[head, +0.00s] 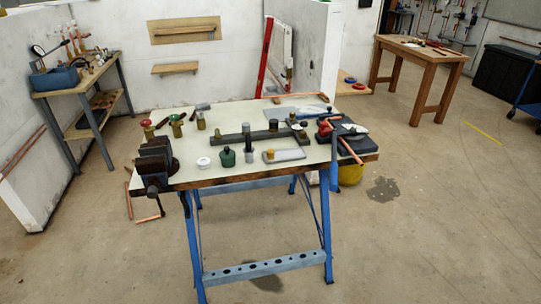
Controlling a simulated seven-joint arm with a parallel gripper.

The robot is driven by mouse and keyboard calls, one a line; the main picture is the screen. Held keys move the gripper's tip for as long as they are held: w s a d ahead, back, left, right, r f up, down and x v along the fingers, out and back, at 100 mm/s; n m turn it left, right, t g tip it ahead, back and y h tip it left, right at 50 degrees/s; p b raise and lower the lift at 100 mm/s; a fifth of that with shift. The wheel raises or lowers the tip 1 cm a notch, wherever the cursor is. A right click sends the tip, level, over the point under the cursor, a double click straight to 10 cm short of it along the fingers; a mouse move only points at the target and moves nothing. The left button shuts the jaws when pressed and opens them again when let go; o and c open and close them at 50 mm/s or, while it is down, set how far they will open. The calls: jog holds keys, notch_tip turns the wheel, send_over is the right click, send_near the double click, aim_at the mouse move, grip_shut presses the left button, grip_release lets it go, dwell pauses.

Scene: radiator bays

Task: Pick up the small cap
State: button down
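The workbench (215,117) has a pale top and blue legs, with many small parts on it. I cannot tell for sure which part is the small cap. A small, low white round piece (203,162) lies near the front edge, right of the vise, and is one possible match. Just right of it stand a dark green rounded piece (228,158) and a short grey cylinder (249,157). Nothing is seen touching the white piece. My gripper is not in view.
A dark vise (154,163) is fixed at the bench's front left corner. A dark bar (230,139) and a light tray (290,155) lie mid-bench. Red-handled fittings (326,127) crowd the right. Brass valves (176,128) stand at the back left.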

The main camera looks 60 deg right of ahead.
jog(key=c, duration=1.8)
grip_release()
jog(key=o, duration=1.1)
